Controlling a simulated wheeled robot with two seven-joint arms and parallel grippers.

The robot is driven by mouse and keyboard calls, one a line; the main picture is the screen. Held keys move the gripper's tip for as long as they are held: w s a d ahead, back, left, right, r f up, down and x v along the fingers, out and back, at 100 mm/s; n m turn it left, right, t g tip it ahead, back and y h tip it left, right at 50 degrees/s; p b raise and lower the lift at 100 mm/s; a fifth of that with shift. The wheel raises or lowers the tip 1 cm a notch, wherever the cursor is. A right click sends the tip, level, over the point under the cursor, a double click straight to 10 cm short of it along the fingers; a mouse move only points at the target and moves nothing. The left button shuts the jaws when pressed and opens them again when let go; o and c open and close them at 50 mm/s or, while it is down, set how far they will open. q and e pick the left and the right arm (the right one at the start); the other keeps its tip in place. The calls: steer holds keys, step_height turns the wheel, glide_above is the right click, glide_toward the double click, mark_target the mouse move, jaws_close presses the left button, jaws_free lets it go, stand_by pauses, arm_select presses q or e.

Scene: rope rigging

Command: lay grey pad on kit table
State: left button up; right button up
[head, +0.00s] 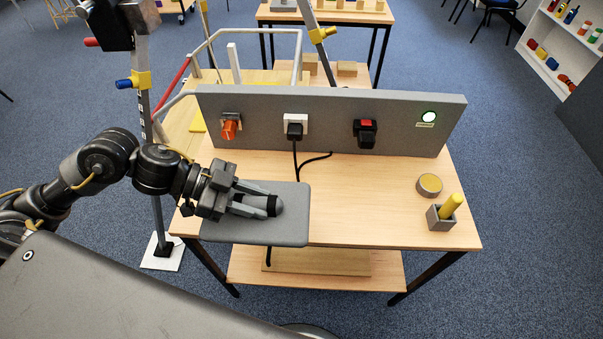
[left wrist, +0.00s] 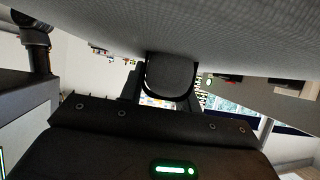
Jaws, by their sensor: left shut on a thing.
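The grey pad (head: 292,228) is a flat, rounded slab at the front left of the kit table (head: 385,215). Its front part reaches out past the table's front edge. My left gripper (head: 262,205) is shut on the pad's dark grip (head: 275,205). In the left wrist view the pad (left wrist: 225,30) fills the top of the picture, with its grip (left wrist: 170,76) between the fingers. I cannot tell whether the pad touches the tabletop. My right gripper is not in view.
A grey panel (head: 260,103) with an orange knob, a plug and a red switch stands along the table's back. A round disc (head: 429,184) and a small box (head: 440,217) holding a yellow peg are at the right. The table's middle is clear.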

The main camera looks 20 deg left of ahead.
mark_target(293, 187)
arm_select(q)
steer(key=shift+w, duration=0.15)
steer(key=w+d+f, duration=0.1)
steer(key=w, duration=0.1)
steer(key=w+d+f+p, duration=0.1)
steer(key=w+d, duration=0.1)
steer(key=w, duration=0.1)
steer(key=w+d+f, duration=0.2)
steer(key=w, duration=0.1)
steer(key=shift+d, duration=0.1)
steer(key=f, duration=0.1)
steer(key=w+d+f, duration=0.1)
steer(key=f, duration=0.1)
steer(key=w+f, duration=0.1)
steer(key=shift+w+d+f, duration=0.2)
steer(key=shift+w+d, duration=0.05)
steer(key=shift+d, duration=0.05)
steer(key=shift+w+d+f, duration=0.3)
steer(key=shift+w+f, duration=0.15)
steer(key=shift+f, duration=0.2)
step_height(293, 187, down, 2)
steer(key=shift+f+p, duration=0.1)
steer(key=shift+p, duration=0.25)
steer(key=shift+f, duration=0.5)
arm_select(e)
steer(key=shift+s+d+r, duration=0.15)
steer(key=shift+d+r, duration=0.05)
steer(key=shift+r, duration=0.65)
arm_select(q)
steer(key=shift+f, duration=0.1)
